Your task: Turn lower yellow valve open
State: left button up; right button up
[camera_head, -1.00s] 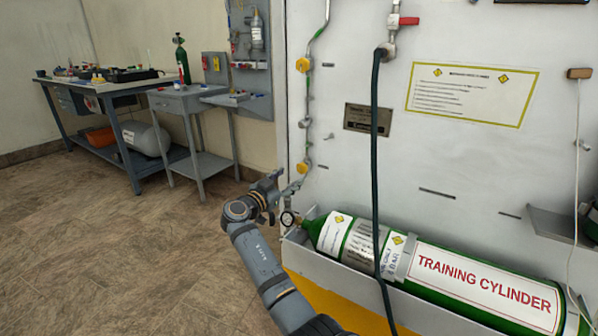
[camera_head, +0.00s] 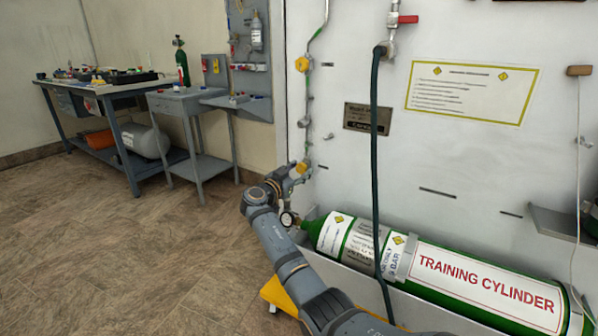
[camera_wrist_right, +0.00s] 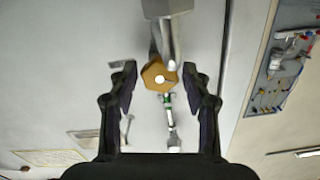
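The lower yellow valve (camera_head: 302,167) sits on the thin pipe on the white panel's left side. My right gripper (camera_head: 291,172) is at the valve in the head view and partly covers it. In the right wrist view the yellow valve knob (camera_wrist_right: 159,76) lies between the two spread fingers of my right gripper (camera_wrist_right: 159,82), near their tips. There are gaps on both sides of the knob, so the gripper is open. The upper yellow valve (camera_head: 302,64) is higher on the same pipe. My left gripper is not in view.
A green training cylinder (camera_head: 440,262) lies in a white cradle below and right of the valve, with a pressure gauge (camera_head: 287,219) at its left end. A dark green hose (camera_head: 375,150) hangs down the panel. A workbench (camera_head: 105,90) stands far left.

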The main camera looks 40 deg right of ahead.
jog(key=c, duration=0.8)
jog(key=shift+o, duration=0.2)
jog(key=shift+n, duration=1.9)
jog(key=n, duration=0.2)
jog(key=shift+n+p, duration=0.3)
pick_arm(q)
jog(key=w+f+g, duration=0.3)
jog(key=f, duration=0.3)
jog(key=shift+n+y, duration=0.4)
pick_arm(e)
jog(key=shift+n, duration=0.3)
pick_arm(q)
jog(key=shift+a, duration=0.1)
